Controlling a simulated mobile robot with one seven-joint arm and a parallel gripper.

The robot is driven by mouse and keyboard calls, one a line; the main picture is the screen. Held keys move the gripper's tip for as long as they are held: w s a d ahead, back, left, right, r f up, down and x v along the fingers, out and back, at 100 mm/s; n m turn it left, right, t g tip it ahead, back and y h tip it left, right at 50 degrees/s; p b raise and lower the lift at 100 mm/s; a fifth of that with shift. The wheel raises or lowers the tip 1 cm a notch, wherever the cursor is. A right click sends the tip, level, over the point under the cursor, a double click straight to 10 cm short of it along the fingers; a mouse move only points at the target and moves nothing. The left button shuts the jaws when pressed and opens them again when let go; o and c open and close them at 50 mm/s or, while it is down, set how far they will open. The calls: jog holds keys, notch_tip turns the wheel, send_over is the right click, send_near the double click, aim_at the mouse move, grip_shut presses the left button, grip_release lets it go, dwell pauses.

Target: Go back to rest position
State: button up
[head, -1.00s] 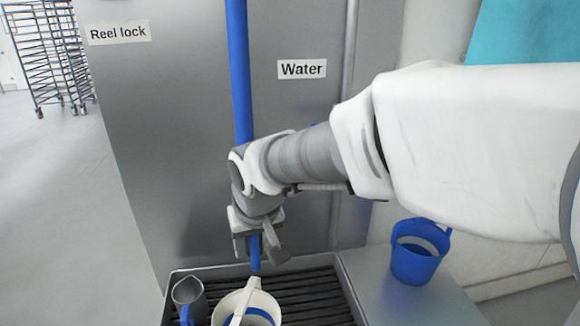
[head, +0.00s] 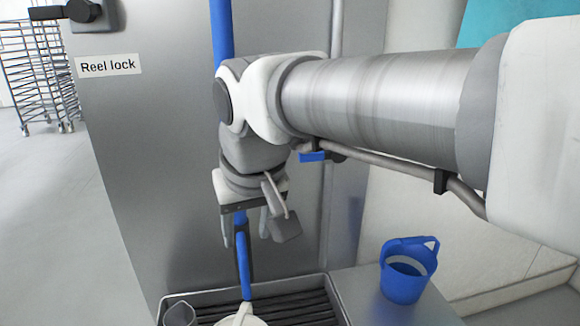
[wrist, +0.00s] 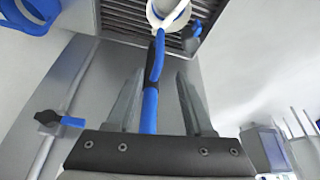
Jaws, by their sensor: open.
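My gripper (head: 250,236) is open and points down in front of the steel cabinet, above the drain tray. In the wrist view its two fingers (wrist: 158,82) stand apart with nothing clamped. A blue hose (head: 222,28) comes down behind my wrist. Its lower part, with a dark grip (head: 243,255), hangs below my gripper and reaches down to a white bucket (head: 243,321). In the wrist view the hose (wrist: 150,108) shows between the fingers in the picture. I cannot tell its depth from them. My arm hides part of the hose and the cabinet front.
The drain tray (head: 322,284) also holds a grey jug (head: 178,314). A blue bucket (head: 403,282) stands on the steel ledge at right. A blue-handled valve (wrist: 60,121) sits on a pipe beside the cabinet. A wheeled rack (head: 45,75) stands far left, with open floor before it.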

jog(key=shift+d, duration=0.1)
jog(key=s+d+m+h+p, duration=0.1)
jog(key=s+d+m+p, duration=0.1)
jog(key=d, duration=0.8)
jog(key=s+d+m+t+p, duration=0.1)
jog(key=s+d+m+p, duration=0.2)
jog(key=s+d, duration=0.3)
jog(key=d+p, duration=0.1)
jog(key=d, duration=0.4)
jog(key=shift+s+f+t+h, duration=0.3)
jog(key=shift+s+f+h, duration=0.05)
jog(key=shift+h, duration=0.05)
